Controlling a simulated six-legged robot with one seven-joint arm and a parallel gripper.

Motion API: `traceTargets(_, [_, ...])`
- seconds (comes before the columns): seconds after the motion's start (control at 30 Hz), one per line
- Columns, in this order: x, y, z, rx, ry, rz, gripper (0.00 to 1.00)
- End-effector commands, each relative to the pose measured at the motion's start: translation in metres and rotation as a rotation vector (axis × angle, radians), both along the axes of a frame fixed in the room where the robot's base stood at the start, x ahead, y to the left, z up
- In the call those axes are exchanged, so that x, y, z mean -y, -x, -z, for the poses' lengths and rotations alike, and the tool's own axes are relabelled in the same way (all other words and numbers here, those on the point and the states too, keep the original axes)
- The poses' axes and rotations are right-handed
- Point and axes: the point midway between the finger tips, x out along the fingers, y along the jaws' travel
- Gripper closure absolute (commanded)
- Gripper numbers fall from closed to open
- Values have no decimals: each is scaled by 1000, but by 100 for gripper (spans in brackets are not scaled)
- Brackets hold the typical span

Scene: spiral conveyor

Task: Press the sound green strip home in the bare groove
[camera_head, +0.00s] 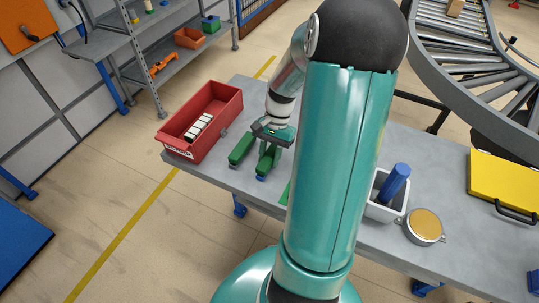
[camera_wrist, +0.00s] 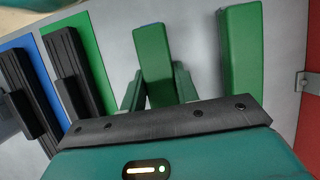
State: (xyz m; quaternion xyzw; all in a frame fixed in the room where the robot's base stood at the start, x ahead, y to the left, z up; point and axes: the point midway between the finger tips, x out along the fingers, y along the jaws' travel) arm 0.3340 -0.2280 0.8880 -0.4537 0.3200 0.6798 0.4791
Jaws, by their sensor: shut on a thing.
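My gripper (camera_head: 270,140) is over the table beside the red bin. In the wrist view my gripper (camera_wrist: 157,86) is shut on a green strip (camera_wrist: 153,55), with a finger on each side. The held strip (camera_head: 264,163) has a blue end in the head view. A second green strip (camera_wrist: 240,50) lies on the table to its right in the wrist view; it also shows in the head view (camera_head: 241,149). Left in the wrist view, black rails (camera_wrist: 66,60) sit on a green plate (camera_wrist: 97,58) and a blue plate (camera_wrist: 36,68). I cannot tell which groove is bare.
The red bin (camera_head: 172,141) holds white pieces. Right of my arm are a grey bin (camera_head: 381,211) with a blue cylinder (camera_head: 397,180), a round tin (camera_head: 424,224) and a yellow case (camera_head: 505,185). My arm hides the middle of the grey table (camera_head: 215,172).

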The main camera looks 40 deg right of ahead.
Motion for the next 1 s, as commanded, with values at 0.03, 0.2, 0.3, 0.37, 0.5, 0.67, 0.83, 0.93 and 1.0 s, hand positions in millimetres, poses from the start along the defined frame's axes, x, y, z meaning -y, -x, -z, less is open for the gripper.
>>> traceTargets(0.03, [0,0,-1,2,2,0,97])
traceTargets(0.2, [1,0,-7,1,3,0,97])
traceTargets(0.3, [1,-1,-10,2,4,1,97])
traceTargets(0.37, [1,-1,-12,2,4,1,97])
traceTargets(0.5, [1,0,-17,0,2,1,97])
traceTargets(0.67, [1,0,-23,1,3,1,97])
traceTargets(0.83, [1,0,-29,1,2,1,97])
traceTargets(0.93, [0,0,-29,0,1,0,97])
traceTargets(1.0, [0,0,-29,0,0,0,97])
